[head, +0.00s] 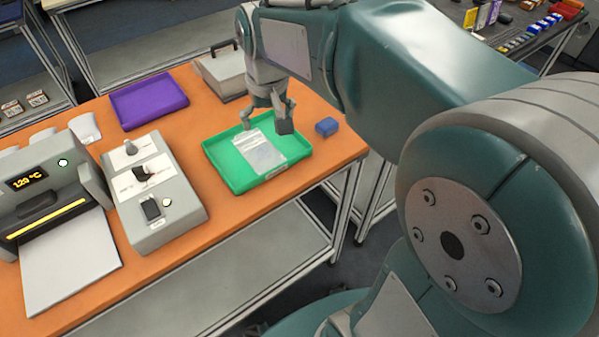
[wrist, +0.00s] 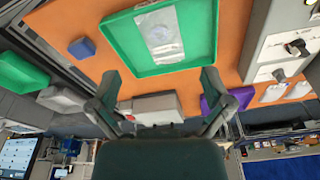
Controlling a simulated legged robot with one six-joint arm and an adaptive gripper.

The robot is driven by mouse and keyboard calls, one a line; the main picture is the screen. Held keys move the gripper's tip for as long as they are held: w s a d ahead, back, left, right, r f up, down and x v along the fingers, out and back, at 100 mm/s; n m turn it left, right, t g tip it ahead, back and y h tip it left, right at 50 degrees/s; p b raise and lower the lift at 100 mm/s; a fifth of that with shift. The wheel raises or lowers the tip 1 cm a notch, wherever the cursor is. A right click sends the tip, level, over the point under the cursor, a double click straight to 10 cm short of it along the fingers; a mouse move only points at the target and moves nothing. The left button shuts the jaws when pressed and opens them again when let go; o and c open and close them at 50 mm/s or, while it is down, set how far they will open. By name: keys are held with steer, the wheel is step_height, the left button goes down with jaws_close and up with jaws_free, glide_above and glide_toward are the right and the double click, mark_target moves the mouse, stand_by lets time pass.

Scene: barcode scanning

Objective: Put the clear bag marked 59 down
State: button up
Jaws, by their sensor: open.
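The clear bag (head: 259,153) lies flat in the green tray (head: 236,182), with a pale label part at its upper end. I cannot read its number. The bag also shows in the wrist view (wrist: 160,42), inside the green tray (wrist: 202,35). My gripper (head: 266,122) is above the far part of the tray, just beyond the bag. In the wrist view my gripper (wrist: 160,90) has its fingers spread wide with nothing between them, and the bag is apart from them.
A blue block (head: 327,127) sits right of the tray. A purple tray (head: 148,102) and a grey case (head: 222,70) stand behind. A grey device with controls (head: 152,190) and a heated machine reading 120 °C (head: 45,200) stand left. Orange tabletop is clear between them.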

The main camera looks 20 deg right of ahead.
steer(key=s+t, duration=0.3)
steer(key=s, duration=1.3)
steer(key=shift+f+n+t, duration=0.2)
steer(key=shift+n+t, duration=0.1)
steer(key=shift+a, duration=0.15)
